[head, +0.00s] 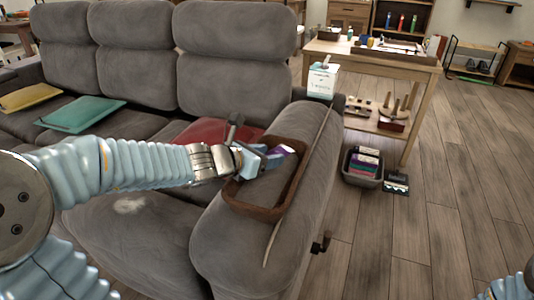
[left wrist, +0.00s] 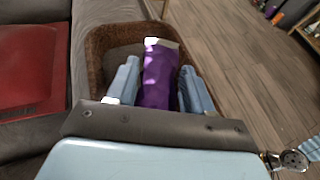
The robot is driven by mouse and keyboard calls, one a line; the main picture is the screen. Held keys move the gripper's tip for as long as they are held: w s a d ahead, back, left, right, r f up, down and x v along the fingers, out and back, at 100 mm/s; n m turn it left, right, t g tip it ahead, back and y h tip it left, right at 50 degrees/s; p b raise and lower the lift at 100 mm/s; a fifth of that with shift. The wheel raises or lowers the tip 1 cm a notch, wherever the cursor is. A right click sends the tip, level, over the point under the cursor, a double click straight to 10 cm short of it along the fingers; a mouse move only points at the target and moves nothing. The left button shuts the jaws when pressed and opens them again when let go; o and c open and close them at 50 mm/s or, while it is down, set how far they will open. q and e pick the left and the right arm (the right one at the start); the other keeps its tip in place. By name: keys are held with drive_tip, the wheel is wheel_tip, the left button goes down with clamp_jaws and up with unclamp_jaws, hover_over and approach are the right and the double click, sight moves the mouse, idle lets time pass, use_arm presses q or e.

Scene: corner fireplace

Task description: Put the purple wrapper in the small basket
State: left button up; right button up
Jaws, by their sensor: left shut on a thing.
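The purple wrapper (left wrist: 157,80) is between the two blue fingers of my left gripper (left wrist: 158,84), which is shut on it. It has a pale end. In the head view the wrapper (head: 287,150) shows only partly beyond the fingers of my left gripper (head: 264,160). A small brown basket (head: 252,211) with a grey inside sits on the sofa's right armrest. The gripper and wrapper are over the basket; its rim (left wrist: 93,52) also shows around them in the left wrist view. I cannot tell whether the wrapper touches the basket.
The grey sofa (head: 145,235) has a red cushion (head: 205,131) beside the basket. A thin stick (head: 305,170) lies along the armrest. A white box (head: 322,80) stands behind it. A wooden table (head: 380,55) and a filled grey bin (head: 362,180) are right. Floor is clear farther right.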

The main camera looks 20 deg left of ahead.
use_arm(q)
drive_tip(key=shift+f, duration=0.1)
drive_tip(key=o, duration=1.1)
drive_tip(key=shift+c, duration=0.2)
drive_tip(key=shift+s, duration=0.15)
drive_tip(key=shift+s+a+r+p, duration=0.15)
drive_tip(key=shift+s+r+p, duration=0.1)
drive_tip(key=shift+r+p, duration=0.05)
drive_tip(key=p+v, duration=0.3)
drive_tip(key=v, duration=1)
drive_tip(key=shift+f+p, duration=0.25)
drive_tip(key=shift+p, duration=0.15)
